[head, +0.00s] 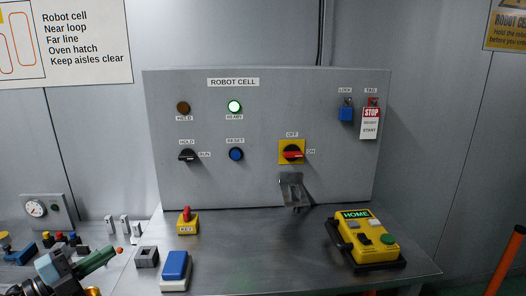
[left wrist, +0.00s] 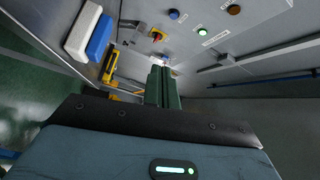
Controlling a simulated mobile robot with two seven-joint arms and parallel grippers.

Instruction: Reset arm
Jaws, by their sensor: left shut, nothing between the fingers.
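The grey robot cell panel (head: 330,180) stands on a steel bench. Its amber HELD lamp (head: 183,107) looks dark and its READY lamp (head: 234,106) glows green. Below are the black HOLD/RUN switch (head: 188,155) and the blue RESET button (head: 236,154). The red OFF/ON handle (head: 292,152) points right, to ON. A yellow pendant (head: 364,240) with a lit HOME screen lies at the bench's right. My left gripper (head: 112,254) is low at the left, its green fingers shut and empty, apart from the panel; they also show in the left wrist view (left wrist: 162,88). My right gripper is out of view.
A blue padlock (head: 346,113) and a STOP tag (head: 371,122) hang on the panel. The middle of the bench is clear.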

